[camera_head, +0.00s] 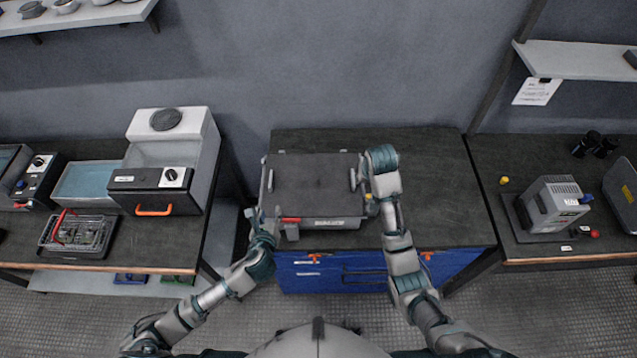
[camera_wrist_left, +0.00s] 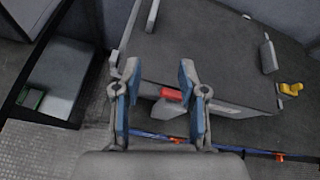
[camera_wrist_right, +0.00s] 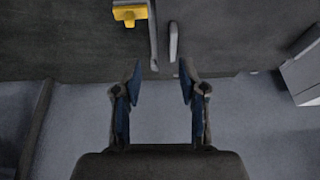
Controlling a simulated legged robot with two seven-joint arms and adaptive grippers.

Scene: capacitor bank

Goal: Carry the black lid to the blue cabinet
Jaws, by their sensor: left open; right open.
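The black lid (camera_head: 315,180) is a flat dark panel on top of a grey box (camera_head: 325,223) that stands on the blue cabinet (camera_head: 335,272). Upright grey handles show at its left and right sides. My left gripper (camera_head: 258,216) is open at the box's front left corner; in the left wrist view (camera_wrist_left: 158,70) its fingers are spread near a red latch (camera_wrist_left: 171,95), with nothing held. My right gripper (camera_wrist_right: 160,68) is open and empty in the right wrist view, near a grey handle (camera_wrist_right: 173,42). In the head view its fingers are mostly hidden by my right wrist.
The cabinet's dark top (camera_head: 435,195) is clear to the right of the box. A left bench holds a white machine (camera_head: 170,125) and a small parts basket (camera_head: 77,233). A right bench holds a grey device (camera_head: 555,205). A yellow piece (camera_wrist_right: 130,13) sits by the box's right side.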

